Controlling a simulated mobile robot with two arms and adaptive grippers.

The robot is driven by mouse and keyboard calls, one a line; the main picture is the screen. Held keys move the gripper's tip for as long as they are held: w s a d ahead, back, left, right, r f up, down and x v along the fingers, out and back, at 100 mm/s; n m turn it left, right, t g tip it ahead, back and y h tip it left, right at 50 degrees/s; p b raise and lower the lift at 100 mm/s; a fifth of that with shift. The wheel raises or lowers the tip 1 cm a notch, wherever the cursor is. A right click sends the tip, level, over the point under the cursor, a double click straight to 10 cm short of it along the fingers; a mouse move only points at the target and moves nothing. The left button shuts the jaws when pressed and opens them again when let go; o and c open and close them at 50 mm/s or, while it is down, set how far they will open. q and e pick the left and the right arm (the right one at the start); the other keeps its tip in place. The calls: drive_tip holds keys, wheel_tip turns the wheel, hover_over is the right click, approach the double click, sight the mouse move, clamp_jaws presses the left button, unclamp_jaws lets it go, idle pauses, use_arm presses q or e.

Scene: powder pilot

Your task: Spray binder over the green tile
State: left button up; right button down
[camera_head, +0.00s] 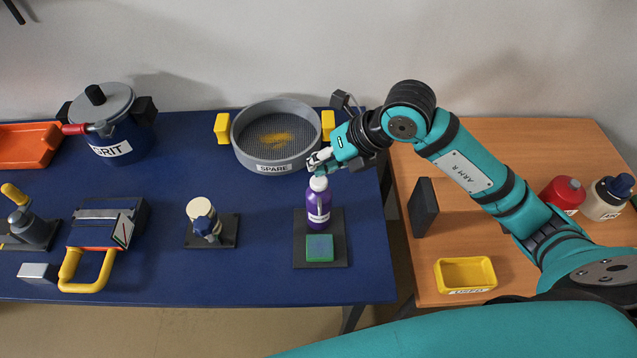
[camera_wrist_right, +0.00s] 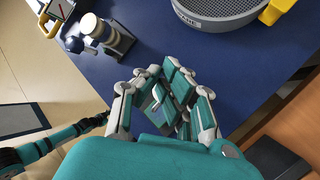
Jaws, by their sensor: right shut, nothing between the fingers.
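A purple bottle (camera_head: 318,208) with a white cap stands upright on a dark grey plate (camera_head: 335,260) on the blue table. Its label is too small to read. The green tile (camera_head: 320,247) lies flat on the same plate, just in front of the bottle. My right gripper (camera_head: 319,165) is shut and empty, at the bottle's cap; I cannot tell whether it touches it. In the right wrist view its fingers (camera_wrist_right: 177,88) are drawn together and cover what is beneath them. My left gripper does not show in the head view.
A grey sieve (camera_head: 275,162) marked SPARE, with yellow handles, stands behind the bottle. A small stand with a cream-topped item (camera_head: 202,215) is to the left. A dark upright block (camera_head: 424,207) and yellow tray (camera_head: 466,287) are on the wooden table. Bare blue table surrounds the plate.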

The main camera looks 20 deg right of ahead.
drive_tip(key=shift+f+b, duration=0.65)
drive_tip(key=shift+f, duration=0.2)
idle(0.6)
drive_tip(key=shift+r, duration=0.15)
drive_tip(key=shift+r+p, duration=0.8)
drive_tip(key=shift+r, duration=0.2)
drive_tip(key=shift+r, duration=0.1)
wheel_tip(320, 180, up, 6)
drive_tip(key=p, duration=0.3)
drive_tip(key=shift+p, duration=0.4)
idle(0.4)
